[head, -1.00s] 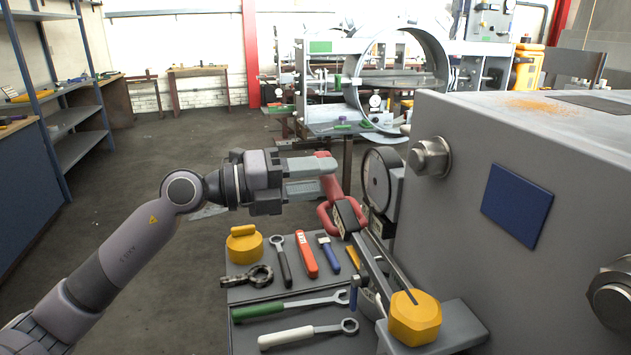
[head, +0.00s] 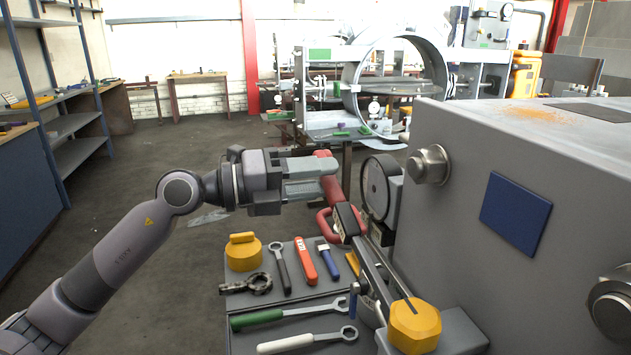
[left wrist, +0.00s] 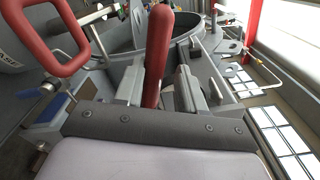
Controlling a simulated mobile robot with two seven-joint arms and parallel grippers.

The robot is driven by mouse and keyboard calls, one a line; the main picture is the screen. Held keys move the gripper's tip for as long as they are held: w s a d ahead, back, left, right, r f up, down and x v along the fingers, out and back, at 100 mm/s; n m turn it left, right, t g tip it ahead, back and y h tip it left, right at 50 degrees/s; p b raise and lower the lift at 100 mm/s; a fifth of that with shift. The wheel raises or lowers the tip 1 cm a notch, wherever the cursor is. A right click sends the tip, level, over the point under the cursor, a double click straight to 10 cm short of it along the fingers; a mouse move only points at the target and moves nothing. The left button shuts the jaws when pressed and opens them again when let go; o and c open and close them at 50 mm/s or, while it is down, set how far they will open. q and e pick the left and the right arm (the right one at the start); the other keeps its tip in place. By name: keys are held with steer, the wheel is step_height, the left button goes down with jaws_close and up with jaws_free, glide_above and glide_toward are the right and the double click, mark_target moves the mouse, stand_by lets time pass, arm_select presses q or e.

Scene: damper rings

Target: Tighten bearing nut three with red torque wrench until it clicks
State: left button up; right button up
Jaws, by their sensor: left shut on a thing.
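My left gripper (head: 325,180) is shut on the red handle (head: 332,188) of the torque wrench. The handle also stands between the fingers in the left wrist view (left wrist: 157,55). A red loop (head: 324,224) sits beside the handle, near a dark block. A grey bar slants from there down to a yellow hexagonal piece (head: 414,327); I cannot tell how they join. A steel hex nut (head: 429,165) is on the grey housing (head: 455,225), and another nut (head: 612,305) is at the right edge. I cannot tell which nut is number three. My right gripper is out of view.
A round gauge (head: 378,188) stands close to the wrench handle. A grey tool board (head: 240,299) below holds several spanners, a red-orange tool (head: 305,260) and a yellow knob (head: 243,252). The big housing blocks the right side. Open floor lies at the left.

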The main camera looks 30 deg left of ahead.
arm_select(q)
steer(key=shift+s+d+r+m, duration=0.2)
steer(key=shift+r+m, duration=0.05)
steer(key=shift+r, duration=0.3)
steer(key=shift+s+d+r+m, duration=0.15)
steer(key=shift+r+m, duration=0.1)
steer(key=shift+r, duration=0.3)
steer(key=shift+s+d+r, duration=0.1)
steer(key=shift+d+r, duration=0.1)
steer(key=shift+r, duration=0.2)
steer(key=shift+w+a+f+n+b, duration=0.15)
steer(key=shift+a+f+n+b, duration=0.15)
steer(key=shift+f, duration=0.3)
steer(key=shift+w+a+f+n+b, duration=0.2)
steer(key=shift+f+n+b, duration=0.1)
steer(key=shift+f, duration=0.25)
steer(key=shift+w+a+f+n+b, duration=0.1)
steer(key=shift+a+f+n+b, duration=0.15)
steer(key=shift+f, duration=0.35)
